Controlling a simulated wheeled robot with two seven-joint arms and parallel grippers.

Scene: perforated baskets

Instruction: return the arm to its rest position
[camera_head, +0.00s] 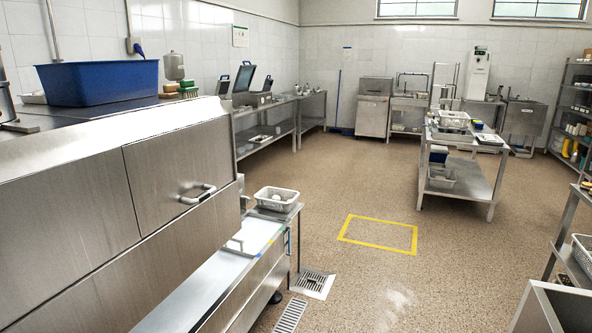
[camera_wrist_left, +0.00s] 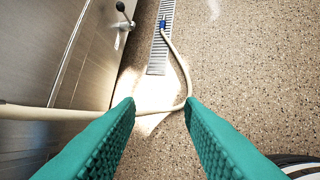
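My left gripper (camera_wrist_left: 160,118) shows in the left wrist view as two green, ribbed fingers set wide apart. Nothing is between the fingers; they point down toward the speckled floor (camera_wrist_left: 245,60). A pale hose (camera_wrist_left: 178,60) runs across the floor below and beyond the fingertips. Neither arm nor gripper shows in the head view. My right gripper is in neither view.
A steel machine (camera_head: 130,190) fills the left of the head view. A white perforated basket (camera_head: 276,199) sits on the low bench beside it. A steel table (camera_head: 468,172) with baskets stands at right. The floor around the yellow outline (camera_head: 378,251) is clear.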

